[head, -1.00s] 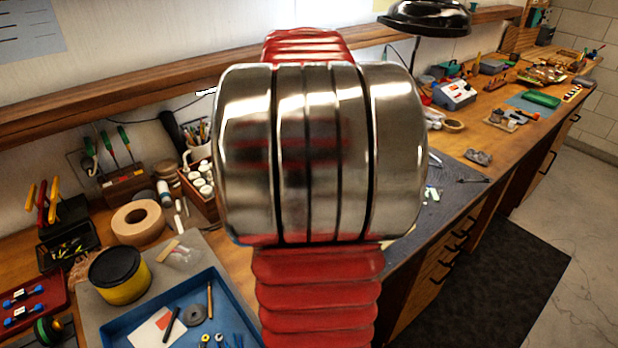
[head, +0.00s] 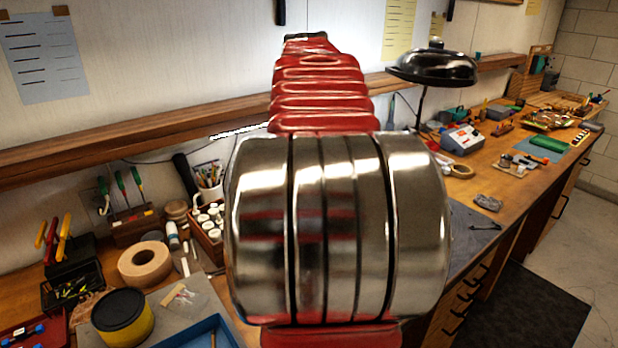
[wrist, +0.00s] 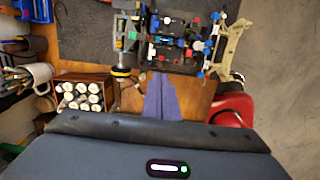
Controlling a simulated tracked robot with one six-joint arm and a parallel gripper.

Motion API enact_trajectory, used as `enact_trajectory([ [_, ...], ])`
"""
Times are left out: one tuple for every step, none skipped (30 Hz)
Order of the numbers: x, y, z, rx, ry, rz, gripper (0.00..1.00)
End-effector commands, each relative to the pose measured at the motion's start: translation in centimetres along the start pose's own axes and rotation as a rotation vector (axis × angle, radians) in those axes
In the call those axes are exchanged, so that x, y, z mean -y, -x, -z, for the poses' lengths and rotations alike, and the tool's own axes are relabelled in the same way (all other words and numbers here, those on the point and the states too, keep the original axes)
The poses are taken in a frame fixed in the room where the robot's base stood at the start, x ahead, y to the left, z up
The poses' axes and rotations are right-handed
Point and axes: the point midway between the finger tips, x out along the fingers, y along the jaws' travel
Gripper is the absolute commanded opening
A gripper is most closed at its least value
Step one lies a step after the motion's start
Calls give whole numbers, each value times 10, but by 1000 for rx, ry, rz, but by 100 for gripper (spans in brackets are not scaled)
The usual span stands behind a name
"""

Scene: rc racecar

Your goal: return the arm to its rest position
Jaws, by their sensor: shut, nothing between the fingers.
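My own arm fills the middle of the head view, with a shiny metal joint and red ribbed links above and below it. The upper red link rises in front of the wall. My gripper (wrist: 160,82) shows in the wrist view as two blue-purple fingers lying together, shut and empty. It points toward the bench, below a colourful car chassis (wrist: 178,42) in the picture. In the head view the gripper cannot be made out, and my arm hides the middle of the bench.
A wooden shelf (head: 100,137) runs along the wall behind my arm. A black lamp (head: 432,68), a tape roll (head: 145,264), a yellow tin (head: 122,318) and a blue tray (head: 205,334) are on the bench. A box of white bottles (wrist: 84,94) is left of my fingers. Open floor lies right.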

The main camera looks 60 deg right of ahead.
Motion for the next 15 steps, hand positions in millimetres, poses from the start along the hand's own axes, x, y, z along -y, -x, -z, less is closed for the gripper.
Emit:
enact_trajectory([
  [0, 0, 0, 0, 0, 0, 0],
  [0, 0, 0, 0, 0, 0, 0],
  [0, 0, 0, 0, 1, 0, 0],
  [0, 0, 0, 0, 1, 0, 0],
  [0, 0, 0, 0, 1, 0, 0],
  [0, 0, 0, 0, 1, 0, 0],
  [0, 0, 0, 0, 1, -1, 0],
  [0, 0, 0, 0, 1, -1, 0],
  [0, 0, 0, 0, 1, -1, 0],
  [0, 0, 0, 0, 1, -1, 0],
  [0, 0, 0, 0, 0, -1, 0],
  [0, 0, 0, 0, -5, -1, 0],
  [0, 0, 0, 0, -11, -1, 0],
  [0, 0, 0, 0, -20, -1, 0],
  [-1, 0, 0, 1, -38, -2, 0],
])
